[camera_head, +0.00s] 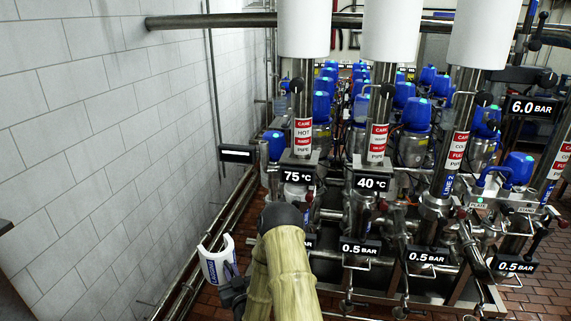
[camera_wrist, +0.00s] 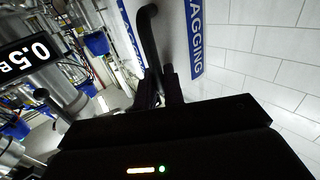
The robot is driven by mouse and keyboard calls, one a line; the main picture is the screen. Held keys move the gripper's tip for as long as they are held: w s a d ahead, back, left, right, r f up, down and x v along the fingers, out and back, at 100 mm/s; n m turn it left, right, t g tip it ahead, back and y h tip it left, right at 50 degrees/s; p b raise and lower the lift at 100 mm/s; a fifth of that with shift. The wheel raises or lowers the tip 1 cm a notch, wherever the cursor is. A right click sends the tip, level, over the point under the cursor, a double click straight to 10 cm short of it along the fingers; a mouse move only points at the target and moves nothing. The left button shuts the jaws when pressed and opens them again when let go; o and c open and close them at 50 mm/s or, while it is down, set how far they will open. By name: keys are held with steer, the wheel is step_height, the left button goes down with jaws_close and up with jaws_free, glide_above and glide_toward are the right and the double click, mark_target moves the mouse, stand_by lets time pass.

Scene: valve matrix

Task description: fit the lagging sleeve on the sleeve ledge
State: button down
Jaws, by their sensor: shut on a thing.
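The lagging sleeve (camera_head: 216,263) is a white, open half-shell with a blue label, at lower left in the head view. It is tilted and near the grey wall. The dark fingers also show in the wrist view (camera_wrist: 162,85). The fingertips are partly hidden by the sleeve and my arm. I cannot make out which part is the sleeve ledge.
The valve rack with blue-topped valves (camera_head: 416,116) and signs such as "75 °C" (camera_head: 297,176) fills the right side. A horizontal pipe (camera_head: 240,20) crosses the top. The tiled wall (camera_head: 90,140) bounds the left. Pipes (camera_head: 205,250) run low along the wall behind the sleeve.

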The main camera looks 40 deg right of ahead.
steer(key=d+r+m+g+h+p, duration=0.1)
steer(key=d+r+m+g+h, duration=0.2)
steer(key=r, duration=0.8)
steer(key=d+r+m+h+p, duration=0.1)
steer(key=d+r+m+h, duration=0.1)
steer(key=d+r+h, duration=0.6)
steer(key=s+d+r+m+g+p, duration=0.1)
steer(key=s+r+m+g, duration=0.1)
steer(key=r, duration=0.7)
steer(key=s+d+r+m+g+h+p, duration=0.1)
steer(key=s+d+r+m+g, duration=0.1)
steer(key=s+r, duration=0.5)
step_height(320, 180, up, 3)
steer(key=shift+r+m+g, duration=0.1)
steer(key=shift+m+g, duration=0.3)
steer(key=shift+g, duration=0.5)
steer(key=shift+d, duration=0.25)
steer(key=shift+w+a+f+p+x, duration=0.2)
steer(key=shift+w+x, duration=0.25)
steer(key=shift+x, duration=2.05)
steer(key=shift+w+a+f+x, duration=0.1)
steer(key=shift+w+a+x, duration=0.3)
steer(key=shift+x, duration=2.1)
steer(key=shift+w+a+f+p+x, duration=0.15)
steer(key=shift+w+x, duration=0.4)
steer(key=shift+x, duration=1.95)
steer(key=shift+f+b, duration=0.2)
steer(key=shift+b, duration=0.15)
